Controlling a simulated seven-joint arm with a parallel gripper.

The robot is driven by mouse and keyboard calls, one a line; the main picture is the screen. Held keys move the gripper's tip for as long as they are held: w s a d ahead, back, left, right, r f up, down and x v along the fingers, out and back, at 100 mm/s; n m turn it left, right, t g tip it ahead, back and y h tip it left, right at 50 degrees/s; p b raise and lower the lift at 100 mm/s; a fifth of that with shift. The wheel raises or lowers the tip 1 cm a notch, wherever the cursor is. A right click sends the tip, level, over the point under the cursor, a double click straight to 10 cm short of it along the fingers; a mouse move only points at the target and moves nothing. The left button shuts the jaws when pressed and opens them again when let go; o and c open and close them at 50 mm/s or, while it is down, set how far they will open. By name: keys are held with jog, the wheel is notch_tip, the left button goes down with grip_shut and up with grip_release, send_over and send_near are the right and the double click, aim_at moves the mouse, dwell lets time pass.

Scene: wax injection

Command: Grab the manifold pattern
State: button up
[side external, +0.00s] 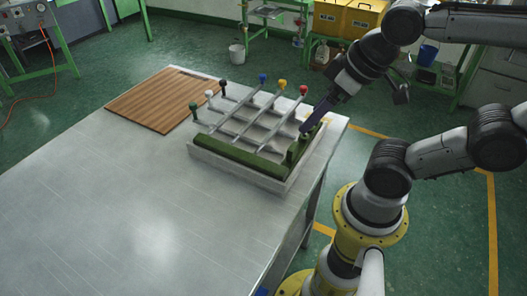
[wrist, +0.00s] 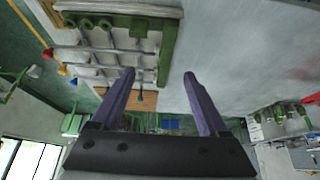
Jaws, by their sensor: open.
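A green piece with round upright ports (side external: 299,148), which looks like the manifold pattern, sits at the right end of the pale tray (side external: 238,178). In the wrist view its ring-shaped ports (wrist: 87,23) show at the upper left. A long green bar (side external: 240,157) lies along the tray's front side; I cannot tell if it joins the ported piece. My gripper (side external: 306,130) has purple fingers and is beside the ported piece in the side view. In the wrist view my gripper (wrist: 158,74) is open, with nothing between its fingertips. Whether a finger touches the piece is unclear.
Metal rods with coloured knobs, such as a blue knob (side external: 262,78) and a red knob (side external: 303,90), cross above the tray. A brown wooden board (side external: 160,100) lies behind on the metal table (side external: 130,200). The table's front left is clear.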

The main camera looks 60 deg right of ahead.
jog(key=m+g, duration=0.6)
jog(key=m, duration=1.2)
send_over(289, 151)
jog(key=s, duration=0.1)
notch_tip(289, 151, down, 4)
notch_tip(289, 151, down, 8)
jog(key=shift+f, duration=0.1)
jog(key=shift+w+f, duration=0.2)
jog(key=shift+f, duration=1.15)
jog(key=shift+w+f, duration=0.2)
jog(key=shift+f, duration=1.1)
grip_shut()
